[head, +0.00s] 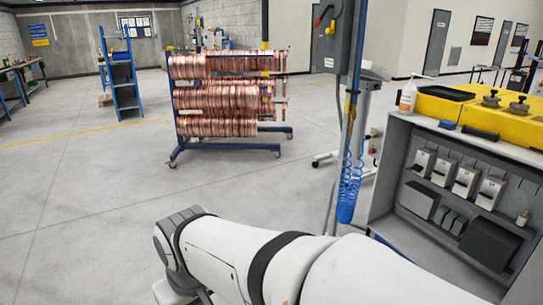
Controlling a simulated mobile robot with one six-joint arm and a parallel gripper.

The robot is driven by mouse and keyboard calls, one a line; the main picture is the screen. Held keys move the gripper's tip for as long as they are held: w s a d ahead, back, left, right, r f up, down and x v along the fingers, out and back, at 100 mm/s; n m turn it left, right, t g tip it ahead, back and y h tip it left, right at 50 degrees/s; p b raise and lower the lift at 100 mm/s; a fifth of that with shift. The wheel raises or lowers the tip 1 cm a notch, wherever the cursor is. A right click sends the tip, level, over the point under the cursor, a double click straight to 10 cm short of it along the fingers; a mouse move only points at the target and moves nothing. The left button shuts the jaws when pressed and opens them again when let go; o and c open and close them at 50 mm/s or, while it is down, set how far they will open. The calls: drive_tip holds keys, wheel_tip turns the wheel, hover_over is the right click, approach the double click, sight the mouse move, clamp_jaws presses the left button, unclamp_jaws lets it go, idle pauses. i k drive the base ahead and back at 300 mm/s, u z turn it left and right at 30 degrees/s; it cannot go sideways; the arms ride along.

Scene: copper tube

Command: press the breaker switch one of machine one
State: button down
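A grey electrical box (326,50) with a red handle (332,23) is mounted on a post at the upper middle right of the head view. Its top is cut off by the frame edge. I cannot tell whether it holds breaker switch one of machine one, and no label is readable. My white arm reaches in from the bottom right, well below the box. My gripper is not in view.
A blue wheeled rack of copper tube coils (222,95) stands at the middle back. A blue coiled hose (348,185) hangs below the box. A grey workbench (398,170) with a yellow top fills the right. The floor (90,200) at left is clear.

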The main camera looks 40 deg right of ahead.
sight(416, 167)
drive_tip(key=i, duration=0.8)
drive_tip(key=z, duration=3.4)
drive_tip(key=i, duration=2.2)
drive_tip(key=u, duration=0.95)
